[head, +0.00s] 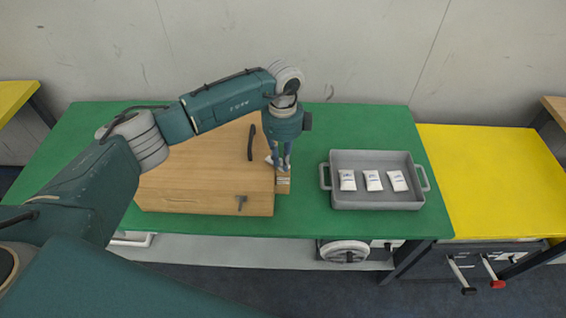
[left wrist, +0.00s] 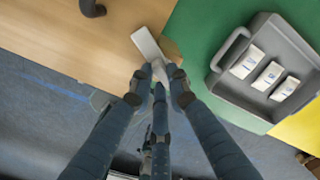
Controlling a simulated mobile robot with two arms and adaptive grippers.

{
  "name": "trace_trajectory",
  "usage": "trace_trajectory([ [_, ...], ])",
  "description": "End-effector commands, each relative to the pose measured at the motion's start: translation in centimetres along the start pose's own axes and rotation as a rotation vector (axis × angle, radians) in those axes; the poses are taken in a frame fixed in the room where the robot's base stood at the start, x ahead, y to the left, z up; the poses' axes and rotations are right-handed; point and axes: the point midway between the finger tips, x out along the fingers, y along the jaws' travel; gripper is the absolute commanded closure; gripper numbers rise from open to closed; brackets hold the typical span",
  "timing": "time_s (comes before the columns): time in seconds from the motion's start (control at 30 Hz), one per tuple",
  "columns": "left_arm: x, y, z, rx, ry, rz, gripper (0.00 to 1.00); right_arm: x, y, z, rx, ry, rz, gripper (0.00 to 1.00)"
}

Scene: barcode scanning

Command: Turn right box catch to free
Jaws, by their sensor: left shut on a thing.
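The wooden box (head: 195,175) lies on the green table with a dark handle (head: 250,142) on its top. My left gripper (head: 279,160) points down at the box's right edge. In the left wrist view the left gripper (left wrist: 157,76) has its fingertips closed together at the end of a pale grey flat piece, the right box catch (left wrist: 148,43). The fingers hide the gripped end, and how far the catch is turned is hard to tell. My right gripper is out of view.
A grey tray (head: 376,202) with three small white packets (head: 372,181) stands to the right of the box. Bare green table (head: 365,125) lies behind it. A yellow table (head: 490,180) adjoins on the right. My left arm spans over the box.

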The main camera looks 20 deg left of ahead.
Motion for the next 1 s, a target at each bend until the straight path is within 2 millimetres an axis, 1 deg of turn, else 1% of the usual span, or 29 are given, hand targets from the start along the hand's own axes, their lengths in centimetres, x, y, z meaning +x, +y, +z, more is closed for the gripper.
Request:
trace_trajectory([
  [0.03, 0.3, -0.1, 0.1, 0.045, -0.001, -0.004, 1.00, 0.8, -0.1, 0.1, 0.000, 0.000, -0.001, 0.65],
  [0.6, 0.2, -0.2, 0.3, 0.586, -0.002, -0.004, 1.00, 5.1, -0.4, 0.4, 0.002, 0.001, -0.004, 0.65],
  [0.8, 0.2, -0.3, 0.3, 0.760, -0.001, -0.004, 1.00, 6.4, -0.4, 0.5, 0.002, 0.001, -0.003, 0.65],
  [1.0, 0.1, -0.3, 0.4, 0.899, -0.002, -0.003, 1.00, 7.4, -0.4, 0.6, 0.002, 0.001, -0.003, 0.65],
])
